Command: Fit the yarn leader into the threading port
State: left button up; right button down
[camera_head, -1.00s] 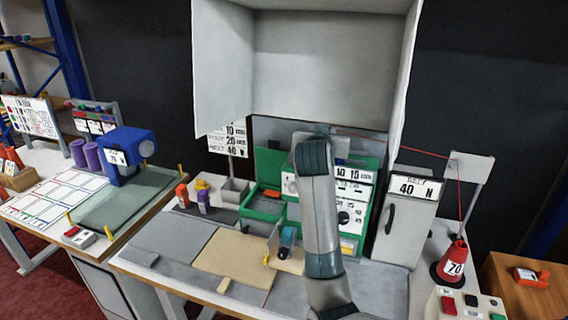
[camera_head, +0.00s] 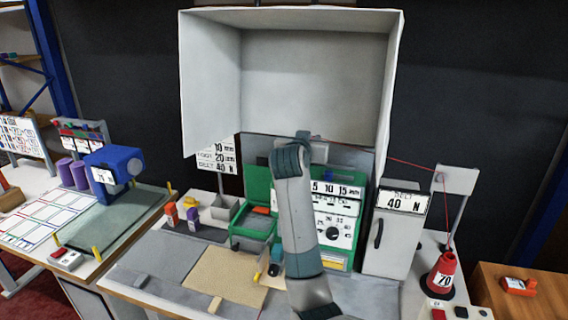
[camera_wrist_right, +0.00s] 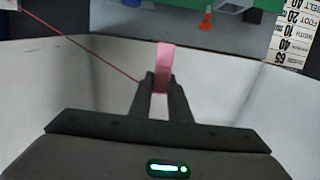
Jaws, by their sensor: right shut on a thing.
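My right gripper (camera_wrist_right: 162,84) is shut on a pink, strip-shaped yarn leader (camera_wrist_right: 164,66), which sticks out beyond the fingertips in the right wrist view. In the head view the right arm rises in front of the green machine (camera_head: 259,190). Its gripper (camera_head: 303,135) is small and partly hidden by the arm, at the lower part of the grey hood. A red yarn (camera_head: 405,162) runs from this gripper to a guide post and down to a red cone (camera_head: 441,272) marked 70. I cannot make out the threading port. My left gripper is not in view.
The big grey hood (camera_head: 310,90) stands open above the machine. A grey cabinet (camera_head: 394,240) marked 40 N is to the right of the machine. A tan mat (camera_head: 228,278) lies on the bench in front. A blue machine (camera_head: 113,172) is on the left bench.

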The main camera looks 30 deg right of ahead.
jog(key=w+a+f+p, duration=0.3)
jog(key=w+a+f, duration=0.1)
jog(key=w, duration=0.3)
jog(key=shift+w+f, duration=0.4)
jog(key=shift+f, duration=0.2)
notch_tip(320, 180, down, 3)
jog(key=shift+f+p, duration=0.1)
jog(key=shift+p, duration=0.95)
jog(key=shift+f, duration=0.4)
